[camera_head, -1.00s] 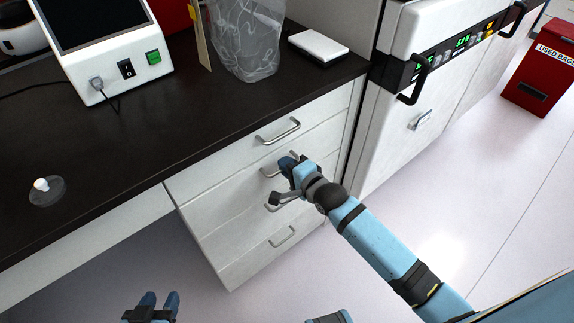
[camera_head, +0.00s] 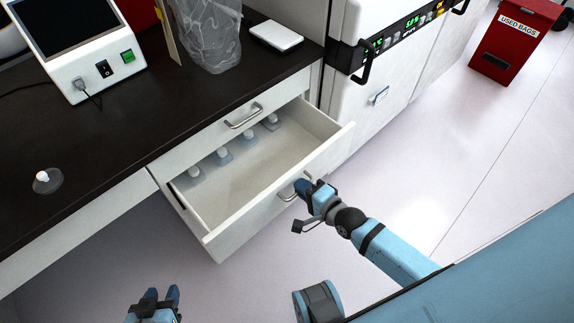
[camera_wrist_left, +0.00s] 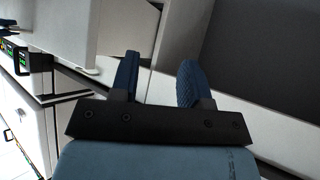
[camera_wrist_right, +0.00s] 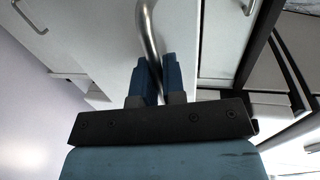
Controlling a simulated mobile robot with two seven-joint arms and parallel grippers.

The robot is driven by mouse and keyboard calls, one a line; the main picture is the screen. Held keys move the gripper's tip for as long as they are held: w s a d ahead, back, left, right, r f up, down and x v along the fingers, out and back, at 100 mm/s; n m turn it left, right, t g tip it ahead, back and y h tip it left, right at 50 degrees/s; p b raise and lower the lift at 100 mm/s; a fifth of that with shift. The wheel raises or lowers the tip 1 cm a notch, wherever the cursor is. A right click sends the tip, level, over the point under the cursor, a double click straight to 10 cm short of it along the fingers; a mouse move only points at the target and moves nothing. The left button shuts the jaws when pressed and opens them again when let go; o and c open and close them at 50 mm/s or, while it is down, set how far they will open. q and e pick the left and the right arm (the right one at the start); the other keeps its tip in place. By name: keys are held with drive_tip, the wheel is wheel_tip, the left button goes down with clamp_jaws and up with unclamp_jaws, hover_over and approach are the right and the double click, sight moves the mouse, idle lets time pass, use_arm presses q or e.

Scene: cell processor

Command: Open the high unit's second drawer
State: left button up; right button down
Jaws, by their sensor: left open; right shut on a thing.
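The second drawer (camera_head: 222,243) of the white unit under the dark counter is pulled well out. Inside it, several small white-capped pieces (camera_head: 222,153) stand on clear bases towards the back. My right gripper (camera_head: 303,188) is at the drawer front, shut on the drawer's metal handle (camera_head: 287,192). In the right wrist view the handle (camera_wrist_right: 149,35) runs between the two blue fingers (camera_wrist_right: 160,78). My left gripper (camera_head: 160,296) is open and empty, low in the head view, apart from the drawer. Its two spread fingers also show in the left wrist view (camera_wrist_left: 158,80).
The top drawer's handle (camera_head: 243,116) is above the open drawer, and that drawer is shut. A white machine (camera_head: 385,75) stands right of the unit. A red bin (camera_head: 508,42) stands at the far right. The floor in front is clear.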

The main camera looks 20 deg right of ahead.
use_arm(q)
drive_tip(key=r+p, duration=0.1)
drive_tip(key=p, duration=0.1)
drive_tip(key=r+p, duration=0.1)
drive_tip(key=shift+s+a+r+p, duration=0.1)
drive_tip(key=shift+a+r+p, duration=0.2)
drive_tip(key=shift+p, duration=0.1)
use_arm(e)
drive_tip(key=f+v, duration=0.3)
drive_tip(key=v, duration=1.1)
drive_tip(key=shift+s+d, duration=0.25)
drive_tip(key=shift+s, duration=0.4)
use_arm(q)
drive_tip(key=shift+d+r, duration=0.1)
drive_tip(key=shift+r, duration=0.1)
use_arm(e)
drive_tip(key=c, duration=1.2)
unclamp_jaws()
drive_tip(key=shift+c, duration=0.2)
drive_tip(key=shift+s, duration=0.1)
